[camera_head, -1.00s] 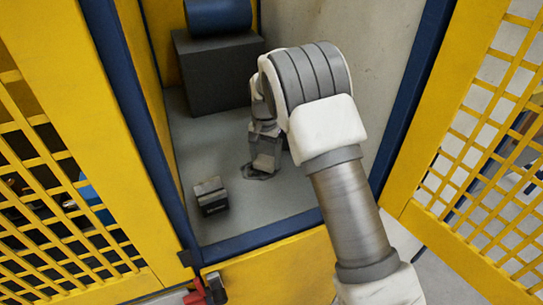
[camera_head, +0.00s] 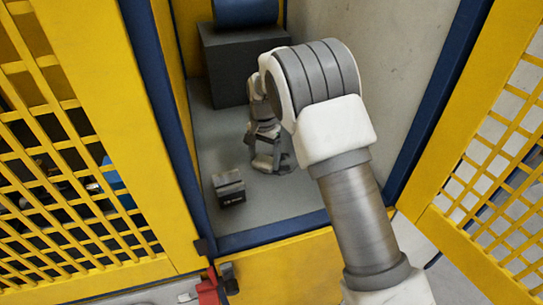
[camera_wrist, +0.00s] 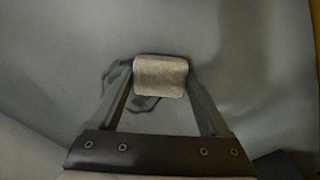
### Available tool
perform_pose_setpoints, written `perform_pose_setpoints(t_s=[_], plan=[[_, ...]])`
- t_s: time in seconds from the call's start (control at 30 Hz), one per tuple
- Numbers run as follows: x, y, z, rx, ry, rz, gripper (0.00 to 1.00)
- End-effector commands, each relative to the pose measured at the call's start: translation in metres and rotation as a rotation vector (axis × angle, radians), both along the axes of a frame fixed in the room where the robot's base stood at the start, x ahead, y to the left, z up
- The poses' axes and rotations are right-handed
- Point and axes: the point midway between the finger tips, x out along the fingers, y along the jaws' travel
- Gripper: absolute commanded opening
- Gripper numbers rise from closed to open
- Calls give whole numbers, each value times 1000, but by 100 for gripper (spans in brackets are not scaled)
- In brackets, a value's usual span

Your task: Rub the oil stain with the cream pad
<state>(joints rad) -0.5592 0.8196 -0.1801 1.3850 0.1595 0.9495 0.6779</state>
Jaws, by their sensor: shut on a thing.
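My gripper (camera_wrist: 161,76) is shut on the cream pad (camera_wrist: 160,77), which sits between the two fingertips in the wrist view. The oil stain (camera_wrist: 117,77) is a dark irregular patch on the grey floor of the cabinet. It shows to the left of and below the pad, and the pad hides part of it. I cannot tell whether the pad presses on the surface. In the head view my gripper (camera_head: 268,162) points down at the cabinet floor, and the pad is hard to make out there.
A small block with a grey top and black sides (camera_head: 229,188) stands left of my gripper. A large dark box (camera_head: 235,65) with a blue cylinder (camera_head: 246,12) on it stands behind. Yellow mesh doors (camera_head: 75,150) stand open on both sides.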

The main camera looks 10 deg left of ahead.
Motion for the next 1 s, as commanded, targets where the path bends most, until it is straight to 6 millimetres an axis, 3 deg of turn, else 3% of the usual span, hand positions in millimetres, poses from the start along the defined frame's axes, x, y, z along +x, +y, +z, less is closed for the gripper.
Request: perform_pose_setpoints(t_s=[0.2, 0.57, 1.0], plan=[[-6, 11, -3, 0, 5, 1, 36], [11, 17, -1, 1, 5, 0, 36], [25, -12, 2, 0, 3, -2, 36]])
